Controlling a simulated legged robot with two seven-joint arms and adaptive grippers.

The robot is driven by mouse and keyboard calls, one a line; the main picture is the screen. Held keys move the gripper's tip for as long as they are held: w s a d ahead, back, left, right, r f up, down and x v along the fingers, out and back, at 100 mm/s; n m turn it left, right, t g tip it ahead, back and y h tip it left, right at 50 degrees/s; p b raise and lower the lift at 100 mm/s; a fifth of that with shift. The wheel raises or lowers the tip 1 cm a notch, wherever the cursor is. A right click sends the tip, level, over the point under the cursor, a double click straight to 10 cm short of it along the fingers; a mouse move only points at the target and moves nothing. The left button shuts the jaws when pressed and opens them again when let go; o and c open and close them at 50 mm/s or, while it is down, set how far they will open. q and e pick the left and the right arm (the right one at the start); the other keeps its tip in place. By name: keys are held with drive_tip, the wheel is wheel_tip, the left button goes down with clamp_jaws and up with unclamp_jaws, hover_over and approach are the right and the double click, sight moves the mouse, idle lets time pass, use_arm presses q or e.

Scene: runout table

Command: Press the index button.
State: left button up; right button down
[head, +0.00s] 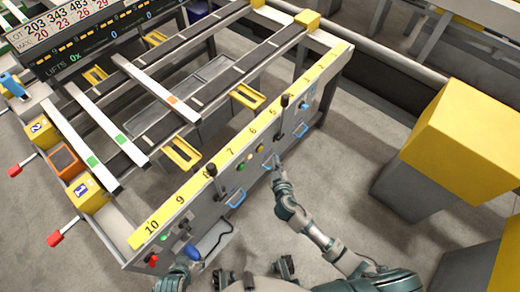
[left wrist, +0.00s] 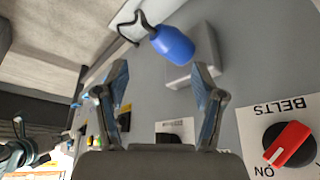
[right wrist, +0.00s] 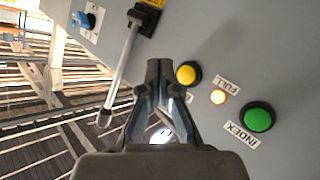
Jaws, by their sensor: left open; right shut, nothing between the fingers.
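The green button (right wrist: 258,117) is on the grey panel in the right wrist view, beside a label that reads INDEX (right wrist: 241,136). It shows small in the head view (head: 241,167). My right gripper (right wrist: 165,72) is shut and empty. In the right wrist view its tips are left of the green button, near a yellow button (right wrist: 187,74). In the head view my right gripper (head: 272,162) is close to the panel front. My left gripper (left wrist: 161,78) is open and empty at the panel's near end, by a blue handle (left wrist: 172,43) on a cord.
A lit lamp (right wrist: 217,97) labelled FULL sits between the yellow and green buttons. A lever (right wrist: 121,68) sticks out left of my right gripper. A red BELTS knob (left wrist: 288,143) is right of my left gripper. Yellow-topped blocks (head: 465,130) stand at the right.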

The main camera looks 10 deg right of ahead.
sight(260, 149)
use_arm(q)
drive_tip(key=w, duration=0.1)
drive_tip(key=w+d+t, duration=0.1)
drive_tip(key=w+r+t+b, duration=0.1)
drive_tip(key=shift+w+d+h, duration=0.3)
drive_tip(key=shift+w+d, duration=0.1)
use_arm(e)
drive_tip(key=w+a, duration=0.1)
drive_tip(key=w, duration=0.1)
drive_tip(key=w+a, duration=0.1)
drive_tip(key=w, duration=0.1)
drive_tip(key=shift+a, duration=0.3)
use_arm(q)
drive_tip(key=shift+a+f, duration=0.1)
idle(0.5)
use_arm(e)
drive_tip(key=shift+w+a, duration=0.25)
